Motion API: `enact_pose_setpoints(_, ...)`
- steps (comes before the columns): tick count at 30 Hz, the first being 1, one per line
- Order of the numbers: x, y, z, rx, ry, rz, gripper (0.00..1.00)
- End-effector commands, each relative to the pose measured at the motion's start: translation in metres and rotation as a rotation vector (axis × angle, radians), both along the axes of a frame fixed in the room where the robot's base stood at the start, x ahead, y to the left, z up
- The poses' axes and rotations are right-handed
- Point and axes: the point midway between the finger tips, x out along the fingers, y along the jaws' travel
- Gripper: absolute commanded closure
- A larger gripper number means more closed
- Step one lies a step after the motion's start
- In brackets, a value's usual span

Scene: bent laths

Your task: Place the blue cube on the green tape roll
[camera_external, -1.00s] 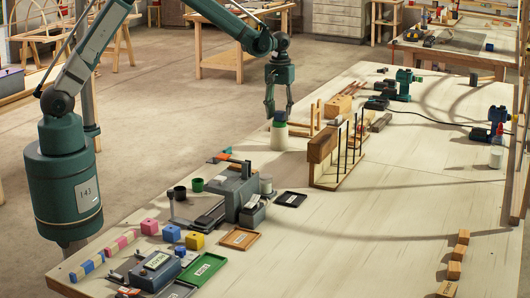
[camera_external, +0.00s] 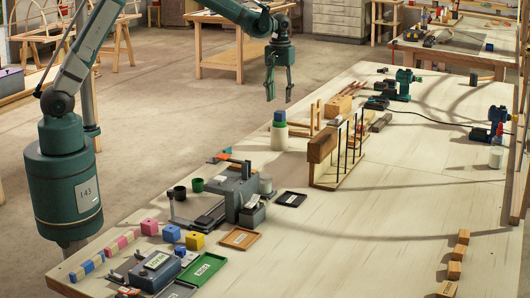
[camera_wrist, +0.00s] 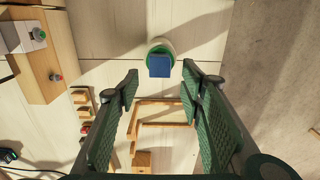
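A blue cube (camera_external: 279,115) sits on a green round piece (camera_external: 279,124), which looks like the green tape roll, on top of a cream jar-like body (camera_external: 279,139) at the bench's left edge. In the wrist view the blue cube (camera_wrist: 160,66) covers part of the green ring (camera_wrist: 152,50). My gripper (camera_external: 279,99) is open and empty, above the cube and apart from it. Both spread fingers of my gripper (camera_wrist: 160,75) show in the wrist view with nothing between them.
A wooden rack (camera_external: 336,150) with thin posts stands right of the stack. Pink (camera_external: 149,227), blue (camera_external: 171,233) and yellow (camera_external: 194,241) blocks lie near the front. A green cup-like ring (camera_external: 197,185) stands by a grey device (camera_external: 235,190). The bench's right middle is clear.

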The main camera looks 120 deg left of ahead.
Motion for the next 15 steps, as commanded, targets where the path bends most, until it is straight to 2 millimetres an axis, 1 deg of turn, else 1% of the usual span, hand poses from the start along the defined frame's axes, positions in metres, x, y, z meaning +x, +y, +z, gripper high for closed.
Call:
enact_pose_setpoints(1, 0.000, 0.000, 0.008, 0.000, 0.000, 0.000, 0.61)
enact_pose_setpoints(3, 0.000, -0.001, 0.018, 0.000, 0.000, 0.000, 0.61)
enact_pose_setpoints(6, 0.000, 0.000, 0.031, 0.000, 0.000, 0.000, 0.61)
enact_pose_setpoints(10, 0.000, 0.000, 0.041, 0.000, 0.000, 0.000, 0.61)
enact_pose_setpoints(15, 0.000, 0.000, 0.047, 0.000, 0.000, 0.000, 0.61)
